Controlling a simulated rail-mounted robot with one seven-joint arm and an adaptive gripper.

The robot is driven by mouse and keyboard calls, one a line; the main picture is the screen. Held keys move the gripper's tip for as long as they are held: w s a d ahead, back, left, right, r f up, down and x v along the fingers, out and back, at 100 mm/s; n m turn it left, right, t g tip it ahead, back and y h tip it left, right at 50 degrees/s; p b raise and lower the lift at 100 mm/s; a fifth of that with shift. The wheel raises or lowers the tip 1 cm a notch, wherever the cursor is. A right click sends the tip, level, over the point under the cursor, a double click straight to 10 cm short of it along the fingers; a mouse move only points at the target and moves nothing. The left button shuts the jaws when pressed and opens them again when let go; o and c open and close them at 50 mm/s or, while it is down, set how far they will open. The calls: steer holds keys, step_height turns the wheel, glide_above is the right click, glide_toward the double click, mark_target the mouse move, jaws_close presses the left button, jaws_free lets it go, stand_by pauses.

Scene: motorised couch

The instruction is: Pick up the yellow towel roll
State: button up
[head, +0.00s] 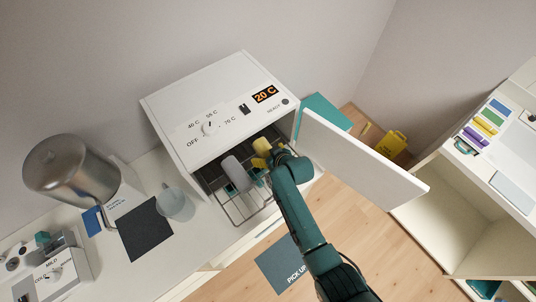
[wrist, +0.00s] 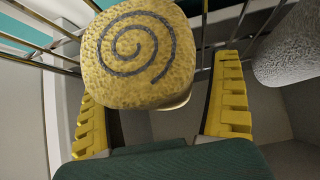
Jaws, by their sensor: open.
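The yellow towel roll (wrist: 140,55), with a dark spiral on its end, fills the upper middle of the wrist view. My gripper (wrist: 158,85) is open, with one yellow ridged finger on each side of the roll. A gap shows on the right side; whether the left finger touches it I cannot tell. In the head view my gripper (head: 264,155) is at the mouth of the open warming cabinet (head: 190,105). The yellow there (head: 262,145) is small and partly hidden by my arm, so roll and fingers are hard to separate.
A grey roll (head: 236,173) lies beside it on the wire rack (head: 238,213); it also shows at right in the wrist view (wrist: 290,45). The cabinet door (head: 360,155) stands open right of my arm. A metal container (head: 70,170) and a cup (head: 175,203) stand left.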

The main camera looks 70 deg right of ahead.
steer(key=shift+c, duration=0.3)
steer(key=shift+r, duration=0.1)
steer(key=c, duration=1.3)
